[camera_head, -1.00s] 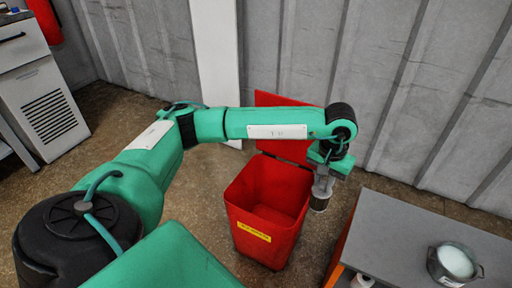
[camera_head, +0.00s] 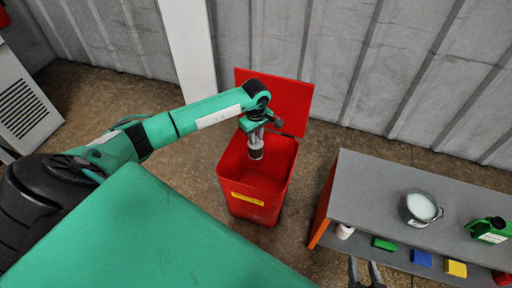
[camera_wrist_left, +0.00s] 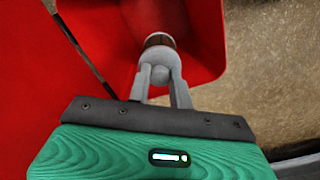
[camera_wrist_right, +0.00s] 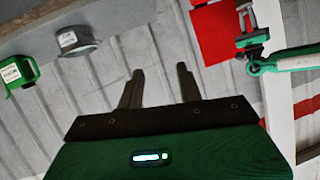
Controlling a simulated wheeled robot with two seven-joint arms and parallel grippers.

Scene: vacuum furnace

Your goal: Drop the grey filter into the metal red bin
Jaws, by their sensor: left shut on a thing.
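The red metal bin (camera_head: 232,196) stands on the floor with its lid (camera_head: 290,98) raised at the back and a yellow label on its front. My left gripper (camera_head: 257,140) is shut on the grey filter (camera_head: 256,153) and holds it over the bin's open mouth. In the left wrist view the filter (camera_wrist_left: 159,42) is between the fingertips (camera_wrist_left: 160,78), with the bin's red inner wall (camera_wrist_left: 205,45) around it. Its far end is hidden there. My right gripper (camera_head: 366,272) is at the bottom edge; the right wrist view shows its fingers (camera_wrist_right: 160,80) apart and empty.
A grey workbench (camera_head: 375,190) stands right of the bin, with a metal pot (camera_head: 418,208) and a green canister (camera_head: 488,230) on it. Its lower shelf holds a green block, a blue block (camera_head: 421,258) and a yellow block. A corrugated wall closes the back.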

